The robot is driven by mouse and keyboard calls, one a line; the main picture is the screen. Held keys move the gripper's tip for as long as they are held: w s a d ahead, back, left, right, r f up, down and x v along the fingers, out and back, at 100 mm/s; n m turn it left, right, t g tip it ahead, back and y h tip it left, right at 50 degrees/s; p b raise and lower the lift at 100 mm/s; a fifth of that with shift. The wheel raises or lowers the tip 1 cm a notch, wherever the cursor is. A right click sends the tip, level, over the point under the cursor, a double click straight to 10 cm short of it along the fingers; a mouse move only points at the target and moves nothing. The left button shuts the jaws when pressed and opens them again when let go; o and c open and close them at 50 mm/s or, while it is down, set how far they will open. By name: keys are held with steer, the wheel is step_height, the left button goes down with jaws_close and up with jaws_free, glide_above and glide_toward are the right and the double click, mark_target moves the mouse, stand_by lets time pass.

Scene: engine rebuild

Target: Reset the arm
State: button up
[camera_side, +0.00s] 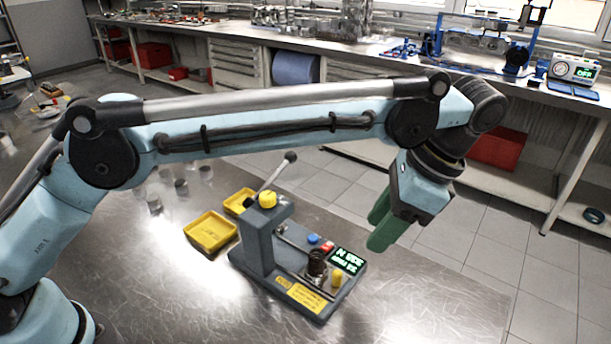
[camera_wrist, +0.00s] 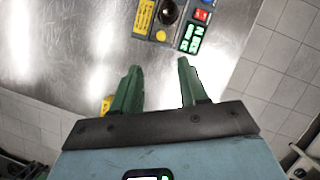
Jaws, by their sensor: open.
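My gripper (camera_side: 385,222) has green fingers and hangs in the air to the right of the grey press station, above and beyond the table's edge side. In the wrist view my gripper (camera_wrist: 157,75) shows its two fingers spread apart with nothing between them. The grey press station (camera_side: 262,250) stands on the metal table, with a lever, a yellow knob, blue and red buttons and a lit green display (camera_side: 347,261). A dark cylindrical part (camera_side: 317,264) sits on its base; it also shows at the top of the wrist view (camera_wrist: 169,12). My fingers touch nothing.
Two yellow trays, one larger (camera_side: 209,233) and one smaller (camera_side: 240,201), lie left of the press. Several small metal cylinders (camera_side: 181,187) stand behind them. The metal table's (camera_side: 420,300) front right is clear. A long workbench (camera_side: 390,62) with equipment runs along the back.

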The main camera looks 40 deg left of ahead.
steer(key=s+a+r+n+t+h, duration=0.1)
steer(key=a+n+t, duration=0.1)
steer(key=a, duration=0.5)
steer(key=s+a+r+n+t+h, duration=0.1)
steer(key=s+a+n+t, duration=0.1)
steer(key=a, duration=0.5)
steer(key=s+a+r+n+t+h, duration=0.1)
steer(key=a+n+h, duration=0.1)
steer(key=a+n, duration=0.2)
steer(key=shift+s+a+r+n+t, duration=0.1)
steer(key=shift+a+n+t, duration=0.1)
steer(key=shift+a, duration=0.75)
steer(key=shift+s+a+n+t, duration=0.1)
steer(key=shift+a+t, duration=0.1)
steer(key=shift+a, duration=0.7)
steer(key=s+a+f+n+t, duration=0.3)
steer(key=s+a+f+n, duration=0.1)
steer(key=s+a+f, duration=0.1)
steer(key=shift+s+a, duration=0.25)
steer(key=shift+a, duration=0.35)
